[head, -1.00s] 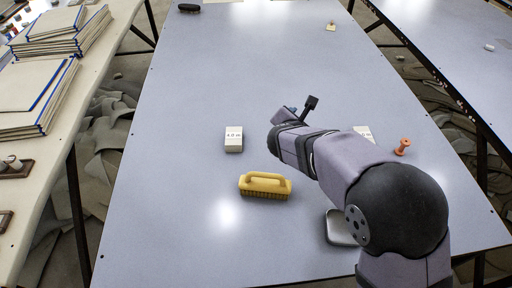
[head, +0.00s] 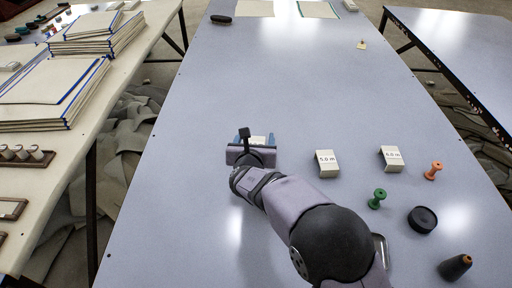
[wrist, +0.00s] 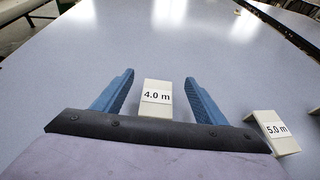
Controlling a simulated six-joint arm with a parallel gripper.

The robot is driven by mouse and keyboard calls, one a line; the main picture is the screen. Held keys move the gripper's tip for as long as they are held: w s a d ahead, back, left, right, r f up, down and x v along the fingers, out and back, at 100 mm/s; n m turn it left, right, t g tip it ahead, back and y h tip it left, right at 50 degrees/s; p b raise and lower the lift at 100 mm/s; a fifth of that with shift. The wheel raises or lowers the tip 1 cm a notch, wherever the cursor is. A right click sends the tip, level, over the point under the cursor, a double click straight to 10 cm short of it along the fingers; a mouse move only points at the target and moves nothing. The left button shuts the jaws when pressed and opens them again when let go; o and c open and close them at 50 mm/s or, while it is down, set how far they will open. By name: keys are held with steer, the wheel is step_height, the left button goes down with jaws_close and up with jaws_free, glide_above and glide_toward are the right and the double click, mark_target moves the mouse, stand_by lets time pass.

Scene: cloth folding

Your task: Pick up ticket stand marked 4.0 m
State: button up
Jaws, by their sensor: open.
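The ticket stand marked 4.0 m (wrist: 156,97) is a small white block standing on the table, seen in the wrist view between the two blue fingers of my gripper (wrist: 158,96). There is a gap on each side of it, so the fingers look apart from it. In the head view my gripper (head: 258,138) hides most of this stand, and only a pale top part (head: 258,141) shows between the fingers. My gripper is open.
Another stand, marked 5.0 m (head: 327,163), is to the right, and a stand marked 6.0 m (head: 391,158) is beyond it. A green spool (head: 377,198), an orange spool (head: 433,171), a black disc (head: 422,219) and a dark cone (head: 455,267) lie at right.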

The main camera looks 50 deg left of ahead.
steer(key=shift+f, duration=0.1)
steer(key=shift+f, duration=0.35)
steer(key=f, duration=0.2)
steer(key=w+a+f, duration=0.1)
steer(key=shift+f, duration=0.1)
steer(key=shift+x, duration=0.8)
steer(key=c, duration=1.1)
